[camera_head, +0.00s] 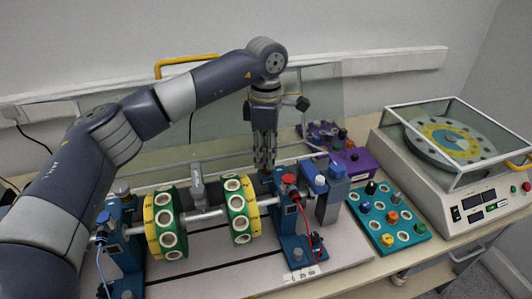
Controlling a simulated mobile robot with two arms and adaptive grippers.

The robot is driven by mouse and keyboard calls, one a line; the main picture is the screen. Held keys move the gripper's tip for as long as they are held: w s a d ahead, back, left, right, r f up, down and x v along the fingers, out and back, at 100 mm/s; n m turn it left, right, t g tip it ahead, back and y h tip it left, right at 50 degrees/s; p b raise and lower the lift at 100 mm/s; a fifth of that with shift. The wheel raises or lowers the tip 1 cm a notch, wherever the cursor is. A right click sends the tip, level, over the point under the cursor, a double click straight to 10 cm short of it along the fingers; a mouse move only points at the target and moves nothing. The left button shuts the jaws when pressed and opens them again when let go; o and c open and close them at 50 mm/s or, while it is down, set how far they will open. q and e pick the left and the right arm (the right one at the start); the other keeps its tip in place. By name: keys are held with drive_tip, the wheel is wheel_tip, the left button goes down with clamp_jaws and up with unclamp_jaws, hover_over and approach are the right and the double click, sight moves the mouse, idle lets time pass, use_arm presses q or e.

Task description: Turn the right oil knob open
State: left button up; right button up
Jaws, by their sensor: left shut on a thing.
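The rig has a shaft with two green and yellow discs (240,210) between a left blue stand (122,240) and a right blue stand (290,222). My left gripper (265,167) points straight down over the inner top of the right stand. Its fingers are shut on the right oil knob, of which only a small brownish part (266,176) shows below the fingertips. The rest of the knob is hidden by the fingers, so how far it is turned cannot be told. A red knob (289,179) sits just to the right. My right gripper is not in view.
A blue block (332,185) with a pale blue cap stands right of the right stand. A teal board (388,212) holds several colored knobs. A purple box (352,160) is behind. A glass-covered machine (450,160) stands far right. A clear panel rises behind the rig.

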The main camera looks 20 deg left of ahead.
use_arm(q)
drive_tip(key=o, duration=1.1)
wheel_tip(320, 180, up, 12)
idle(0.4)
